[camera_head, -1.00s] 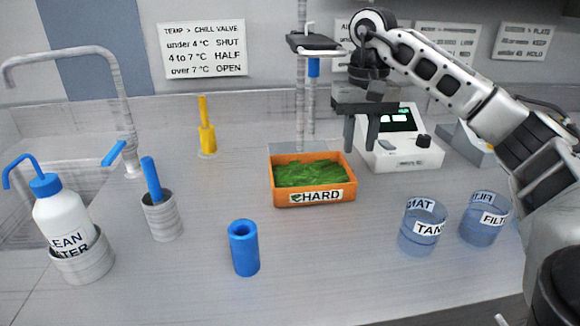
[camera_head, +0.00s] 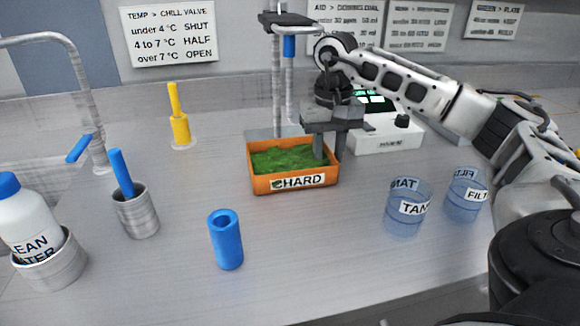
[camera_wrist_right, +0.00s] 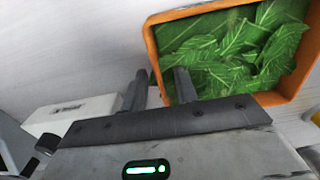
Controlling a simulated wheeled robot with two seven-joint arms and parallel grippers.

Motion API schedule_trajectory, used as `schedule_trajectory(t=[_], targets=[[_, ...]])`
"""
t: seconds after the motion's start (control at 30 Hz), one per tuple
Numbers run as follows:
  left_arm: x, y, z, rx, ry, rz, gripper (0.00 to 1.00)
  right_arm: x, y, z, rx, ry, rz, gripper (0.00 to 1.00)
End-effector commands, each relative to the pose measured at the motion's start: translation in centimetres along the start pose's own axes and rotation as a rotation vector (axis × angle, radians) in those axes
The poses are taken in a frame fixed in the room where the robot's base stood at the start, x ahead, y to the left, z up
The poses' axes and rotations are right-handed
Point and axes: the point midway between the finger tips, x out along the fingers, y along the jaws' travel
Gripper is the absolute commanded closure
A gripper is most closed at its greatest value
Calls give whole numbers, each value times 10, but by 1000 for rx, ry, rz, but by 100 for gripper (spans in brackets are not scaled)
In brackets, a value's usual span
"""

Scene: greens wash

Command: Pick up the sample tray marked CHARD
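The sample tray (camera_head: 262,188) is an orange open box of green leaves with a label reading "CHARD", its first letter unclear. It stands on the counter in the middle of the head view, and its orange rim (camera_wrist_right: 152,50) shows at the upper right of the wrist view. My right gripper (camera_head: 329,155) points down at the tray's right wall. Its fingers (camera_wrist_right: 160,88) are apart, one on the leaf side of the wall and one outside. I cannot tell whether either touches the wall. My left gripper is out of view.
A blue tube (camera_head: 227,245) stands in front of the tray. Blue clear beakers (camera_head: 405,222) stand at the right. A white device (camera_head: 385,140) is behind the gripper. A metal cup (camera_head: 138,215) and a wash bottle (camera_head: 27,218) are at left. The counter just before the tray is clear.

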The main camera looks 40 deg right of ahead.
Motion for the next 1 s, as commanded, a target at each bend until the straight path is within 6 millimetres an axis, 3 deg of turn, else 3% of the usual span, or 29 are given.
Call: schedule_trajectory(t=[0.03, 0.13, 0.57, 0.97, 1.0], targets=[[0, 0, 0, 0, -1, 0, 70, 0, 0, 0, 0, 0, 0, 74], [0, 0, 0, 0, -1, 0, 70, 0, 0, 0, 0, 0, 0, 100], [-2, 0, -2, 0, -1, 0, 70, -4, 0, 0, 0, 1, -1, 100], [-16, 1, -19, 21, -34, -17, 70, -45, 4, 1, 7, 0, 0, 100], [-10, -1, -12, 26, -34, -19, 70, -38, -1, 6, -1, -1, 1, 100]])
